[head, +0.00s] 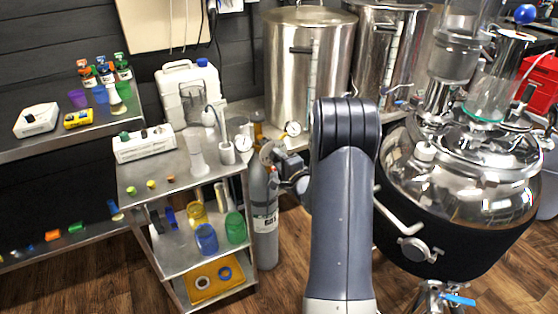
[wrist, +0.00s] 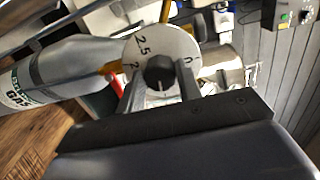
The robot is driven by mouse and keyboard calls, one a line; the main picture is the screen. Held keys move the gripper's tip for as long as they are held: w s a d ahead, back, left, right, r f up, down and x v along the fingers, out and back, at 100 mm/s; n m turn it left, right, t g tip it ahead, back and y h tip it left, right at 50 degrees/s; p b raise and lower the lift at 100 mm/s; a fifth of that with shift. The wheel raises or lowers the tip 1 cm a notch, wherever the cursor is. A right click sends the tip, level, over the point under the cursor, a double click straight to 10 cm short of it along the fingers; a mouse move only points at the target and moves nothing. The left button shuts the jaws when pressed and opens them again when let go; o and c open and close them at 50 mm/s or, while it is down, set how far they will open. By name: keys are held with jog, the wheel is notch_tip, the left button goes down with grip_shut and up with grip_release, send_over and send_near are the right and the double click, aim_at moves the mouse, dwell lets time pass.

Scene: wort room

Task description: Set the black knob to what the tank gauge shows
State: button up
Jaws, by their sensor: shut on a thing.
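In the wrist view the black knob (wrist: 159,71) sits in the middle of a round white dial plate (wrist: 182,42) marked 2, 2.5 and 0. A pale line shows on the knob's lower side. My gripper (wrist: 162,88) has one finger on each side of the knob and is shut on it. In the head view my gripper (head: 276,160) is beside the top of the grey gas cylinder (head: 264,215), and the knob cannot be made out.
Another white round dial (head: 243,143) is left of my gripper. A steel cart (head: 160,196) with cups and small parts stands left of the cylinder. A large shiny vessel (head: 450,175) is close on the right of my arm. Wooden floor shows in front.

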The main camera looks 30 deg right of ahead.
jog(key=o, duration=1)
jog(key=shift+c, duration=0.2)
jog(key=s, duration=1.1)
jog(key=shift+d+r, duration=0.25)
jog(key=shift+r, duration=0.1)
jog(key=shift+w, duration=0.2)
jog(key=w, duration=1)
jog(key=shift+w+a+f, duration=0.25)
jog(key=shift+w+f, duration=0.05)
jog(key=shift+f, duration=0.05)
